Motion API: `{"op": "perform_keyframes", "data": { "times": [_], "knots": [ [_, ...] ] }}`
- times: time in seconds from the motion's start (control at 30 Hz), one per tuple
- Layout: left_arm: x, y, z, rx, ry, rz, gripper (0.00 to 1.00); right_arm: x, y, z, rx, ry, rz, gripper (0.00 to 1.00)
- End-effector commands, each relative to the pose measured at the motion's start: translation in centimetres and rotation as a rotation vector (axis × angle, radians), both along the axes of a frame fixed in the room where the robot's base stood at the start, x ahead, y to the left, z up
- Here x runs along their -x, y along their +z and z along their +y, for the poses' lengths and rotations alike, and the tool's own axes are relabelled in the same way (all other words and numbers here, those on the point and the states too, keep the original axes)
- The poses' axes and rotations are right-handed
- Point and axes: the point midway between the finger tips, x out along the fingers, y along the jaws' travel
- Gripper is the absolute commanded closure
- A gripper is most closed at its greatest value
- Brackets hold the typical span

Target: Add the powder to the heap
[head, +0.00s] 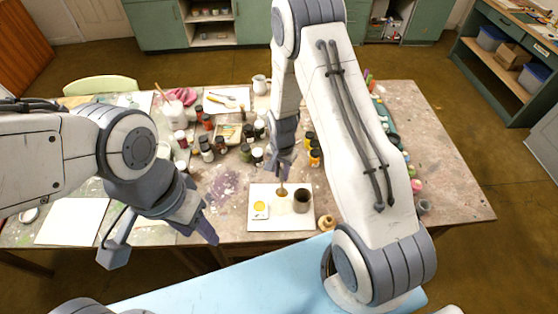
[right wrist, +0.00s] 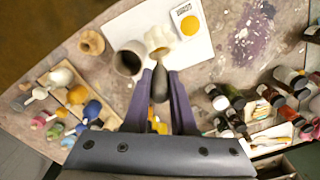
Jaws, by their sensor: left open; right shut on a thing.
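A white sheet (head: 270,220) lies on the table. On its left is a small white card (head: 260,216) with a round yellow heap (head: 260,206); the heap also shows in the right wrist view (right wrist: 190,25). A brown cup (head: 301,200) stands upright at the sheet's right, dark inside in the right wrist view (right wrist: 130,60). My right gripper (head: 285,160) is shut on a slim dark-handled tool (right wrist: 159,84), pointing down between card and cup. My left gripper (head: 205,225) is open and empty at the front edge.
Paint jars (head: 247,150) crowd the table behind the sheet. A small tan pot (head: 326,222) stands right of the sheet near the front edge. A blank paper (head: 72,220) lies at the left. The purple-stained table area left of the sheet is clear.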

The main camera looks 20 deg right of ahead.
Motion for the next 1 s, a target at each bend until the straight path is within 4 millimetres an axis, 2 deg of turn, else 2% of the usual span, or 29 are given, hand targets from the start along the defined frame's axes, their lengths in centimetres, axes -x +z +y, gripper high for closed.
{"op": "perform_keyframes", "data": {
  "times": [0.6, 1.0],
  "knots": [
    [0.0, -4.2, 0.0, 0.0, 0.003, 0.0, 0.5, 0.0, -5.7, 0.0, 0.0, 0.003, -0.001, 1.0],
    [0.0, -4.3, 0.0, 0.0, 0.004, 0.0, 0.5, 0.0, -5.9, 0.0, 0.0, 0.004, -0.001, 1.0]
  ]
}}
